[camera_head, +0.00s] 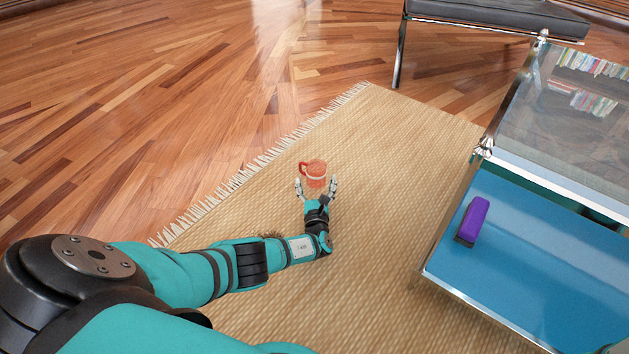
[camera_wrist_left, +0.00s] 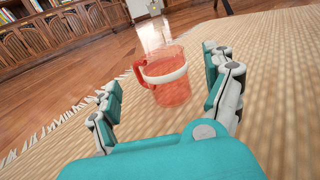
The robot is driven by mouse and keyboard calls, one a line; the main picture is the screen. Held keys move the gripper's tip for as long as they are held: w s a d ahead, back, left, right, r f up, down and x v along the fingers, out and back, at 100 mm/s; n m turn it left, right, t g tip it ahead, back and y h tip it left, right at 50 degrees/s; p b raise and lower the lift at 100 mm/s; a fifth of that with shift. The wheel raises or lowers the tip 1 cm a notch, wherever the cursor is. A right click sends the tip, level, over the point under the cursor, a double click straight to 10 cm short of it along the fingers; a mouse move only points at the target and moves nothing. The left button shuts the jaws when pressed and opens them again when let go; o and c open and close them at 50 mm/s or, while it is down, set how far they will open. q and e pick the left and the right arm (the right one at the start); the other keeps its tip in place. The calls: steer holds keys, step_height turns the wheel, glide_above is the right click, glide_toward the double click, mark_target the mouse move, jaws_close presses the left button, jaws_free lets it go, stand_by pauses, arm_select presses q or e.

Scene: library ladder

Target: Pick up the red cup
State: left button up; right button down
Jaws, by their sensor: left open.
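The red cup (camera_head: 314,173) is see-through, with a white band and a red handle on its left side. It stands upright on the woven rug in the head view. My left gripper (camera_head: 317,189) reaches out from the left, its fingers spread open just short of the cup. In the left wrist view the cup (camera_wrist_left: 168,77) is ahead, between and beyond the open fingers of the left gripper (camera_wrist_left: 163,98). The fingers do not appear to be closed on it. My right gripper is not in view.
The fringed beige rug (camera_head: 400,140) lies on a wooden floor (camera_head: 150,100). At the right stands a glass and metal table with a blue shelf (camera_head: 530,270), bearing a purple and black object (camera_head: 472,220). A dark bench (camera_head: 500,15) stands at the back. Rug around the cup is clear.

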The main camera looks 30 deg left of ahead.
mark_target(316, 176)
arm_select(q)
steer(key=shift+w+a, duration=0.35)
steer(key=shift+w, duration=0.1)
steer(key=w+b, duration=0.1)
steer(key=w+a+f+b, duration=0.1)
steer(key=b, duration=0.1)
steer(key=w+a+b, duration=0.1)
steer(key=shift+w+f+b, duration=0.2)
steer(key=shift+b, duration=0.15)
steer(key=shift+w+a+r+b, duration=0.2)
steer(key=shift+w+a+b, duration=0.1)
steer(key=shift+w, duration=0.15)
steer(key=shift+r, duration=0.1)
steer(key=shift+c, duration=0.4)
steer(key=c, duration=1.3)
steer(key=shift+r, duration=0.1)
